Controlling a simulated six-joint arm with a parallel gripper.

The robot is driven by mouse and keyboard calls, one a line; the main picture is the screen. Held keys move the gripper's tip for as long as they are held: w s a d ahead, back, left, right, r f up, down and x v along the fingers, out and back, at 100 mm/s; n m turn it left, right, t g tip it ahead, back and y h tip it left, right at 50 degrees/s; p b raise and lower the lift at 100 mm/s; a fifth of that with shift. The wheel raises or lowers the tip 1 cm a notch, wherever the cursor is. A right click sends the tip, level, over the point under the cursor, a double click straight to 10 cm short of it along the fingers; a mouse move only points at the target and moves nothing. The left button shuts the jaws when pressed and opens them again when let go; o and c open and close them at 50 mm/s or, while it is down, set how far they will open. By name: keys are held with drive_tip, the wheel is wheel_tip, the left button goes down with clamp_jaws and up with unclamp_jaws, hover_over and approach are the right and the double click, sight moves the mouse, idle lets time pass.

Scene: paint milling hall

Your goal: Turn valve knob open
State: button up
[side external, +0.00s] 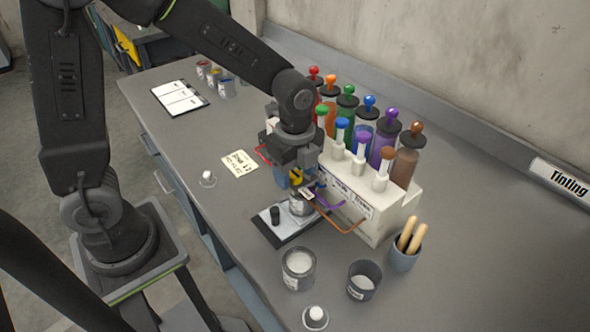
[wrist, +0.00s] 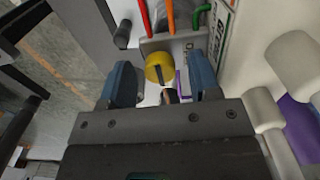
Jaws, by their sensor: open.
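In the side external view a patch of the yellow knob (side external: 296,178) shows beside the blue fingers. My gripper (wrist: 162,74) is open, with one blue finger left of the knob and the other to its right. Neither finger visibly touches it. In the side external view my gripper (side external: 291,181) is low at the front of the dispenser, above the can on the scale.
The white dispenser (side external: 375,215) holds several colour cylinders and levers. Coloured tubes run to the can (side external: 299,207) on the scale (side external: 267,233). Two open cans (side external: 299,281) (side external: 363,291) and a cup of wooden sticks (side external: 404,259) stand in front.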

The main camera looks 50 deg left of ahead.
drive_tip(key=shift+c, duration=0.4)
drive_tip(key=c, duration=0.9)
drive_tip(key=shift+o, duration=0.2)
drive_tip(key=shift+n, duration=0.3)
drive_tip(key=n, duration=0.3)
drive_tip(key=shift+n, duration=0.4)
drive_tip(key=n, duration=1.3)
drive_tip(key=shift+n, duration=0.4)
